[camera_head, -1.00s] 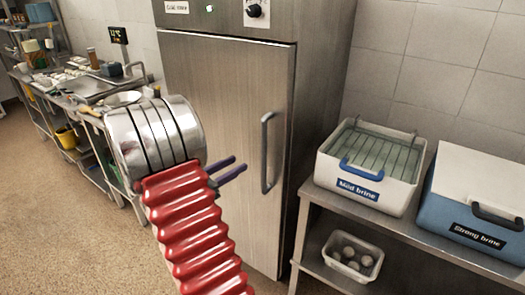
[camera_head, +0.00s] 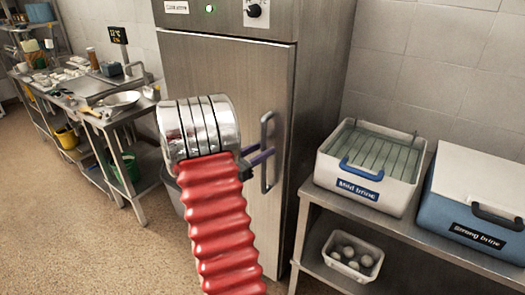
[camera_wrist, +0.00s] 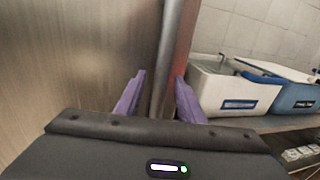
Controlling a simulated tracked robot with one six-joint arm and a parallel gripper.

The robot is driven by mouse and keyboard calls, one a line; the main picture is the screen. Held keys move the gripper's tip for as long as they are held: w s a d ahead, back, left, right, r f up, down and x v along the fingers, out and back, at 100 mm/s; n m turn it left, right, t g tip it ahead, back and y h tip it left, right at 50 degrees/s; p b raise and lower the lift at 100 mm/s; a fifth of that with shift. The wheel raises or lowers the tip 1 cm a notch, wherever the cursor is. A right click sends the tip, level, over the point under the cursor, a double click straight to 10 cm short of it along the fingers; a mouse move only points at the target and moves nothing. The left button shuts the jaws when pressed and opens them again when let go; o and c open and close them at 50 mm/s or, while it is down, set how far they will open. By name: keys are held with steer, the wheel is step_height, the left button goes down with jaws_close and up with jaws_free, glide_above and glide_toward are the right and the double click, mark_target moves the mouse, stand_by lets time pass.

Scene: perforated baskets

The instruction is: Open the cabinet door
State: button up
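The steel cabinet door (camera_head: 215,85) is shut, with a grey vertical bar handle (camera_head: 268,140) near its right edge. My gripper (camera_head: 260,157) is at the handle's lower half, its purple fingers pointing right. In the wrist view my gripper (camera_wrist: 158,95) has its two purple fingers apart, with the vertical handle (camera_wrist: 168,65) between them. A gap shows between the left finger and the bar; the right finger is close to it, and I cannot tell whether it touches. My red arm hides the lower left of the door.
Right of the cabinet a steel table (camera_head: 400,228) holds a "Mild brine" box (camera_head: 330,176) and a "Strong brine" box (camera_head: 470,215). A white tub (camera_head: 340,270) sits on its lower shelf. A steel worktable (camera_head: 130,112) stands left; the floor (camera_head: 100,235) there is clear.

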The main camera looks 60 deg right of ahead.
steer(key=shift+s+d, duration=0.15)
steer(key=shift+d, duration=0.2)
steer(key=shift+c, duration=0.2)
jaws_close()
steer(key=shift+a, duration=0.3)
steer(key=shift+d, duration=0.1)
